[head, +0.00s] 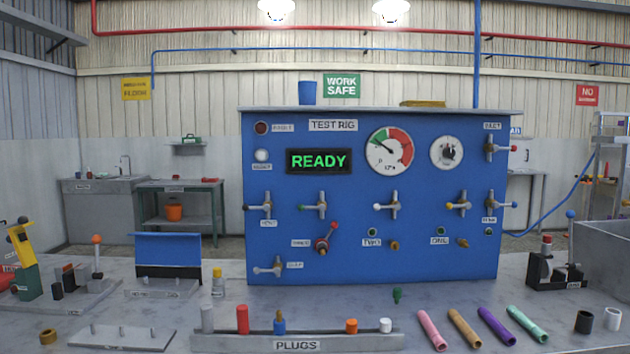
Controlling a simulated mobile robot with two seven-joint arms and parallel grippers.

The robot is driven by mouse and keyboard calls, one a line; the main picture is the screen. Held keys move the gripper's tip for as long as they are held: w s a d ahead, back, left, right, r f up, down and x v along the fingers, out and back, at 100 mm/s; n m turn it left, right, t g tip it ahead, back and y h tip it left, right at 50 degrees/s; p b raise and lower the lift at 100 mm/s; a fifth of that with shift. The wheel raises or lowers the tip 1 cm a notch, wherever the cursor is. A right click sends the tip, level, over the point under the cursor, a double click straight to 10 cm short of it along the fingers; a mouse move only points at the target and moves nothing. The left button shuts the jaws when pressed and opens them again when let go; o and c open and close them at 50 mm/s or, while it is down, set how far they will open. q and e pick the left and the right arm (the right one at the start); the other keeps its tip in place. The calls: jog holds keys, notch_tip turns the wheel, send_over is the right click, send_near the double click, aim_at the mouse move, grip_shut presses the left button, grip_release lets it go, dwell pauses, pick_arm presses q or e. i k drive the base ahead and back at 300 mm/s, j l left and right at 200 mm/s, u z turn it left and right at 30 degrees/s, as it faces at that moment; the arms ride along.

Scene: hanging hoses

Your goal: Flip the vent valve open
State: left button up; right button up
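The blue test rig panel (365,240) stands upright at the back of the bench. A valve with a small handle (264,206) sits at its left edge, above a small label (270,223) that seems to read VENT, though the print is blurred. Its handle points left with a dark tip. Similar valves sit at the middle left (318,206), the centre (392,206), the right (461,204), the right edge (494,205), the upper right (496,148) and the lower left (270,267). A red-handled valve (324,242) is tilted up to the right. Neither of my grippers is in view.
The display (319,161) reads READY. A plug rack (296,341) and several coloured hose pieces (432,331) lie along the bench front. A yellow-and-green tool (23,262) stands at left, a dark fixture (556,268) at right.

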aim_at(245, 207)
jog(key=i+j+u, duration=0.45)
jog(key=i+u, duration=0.25)
jog(key=i+j+u, duration=0.1)
jog(key=u, duration=0.25)
jog(key=i+l, duration=0.05)
jog(key=i, duration=0.05)
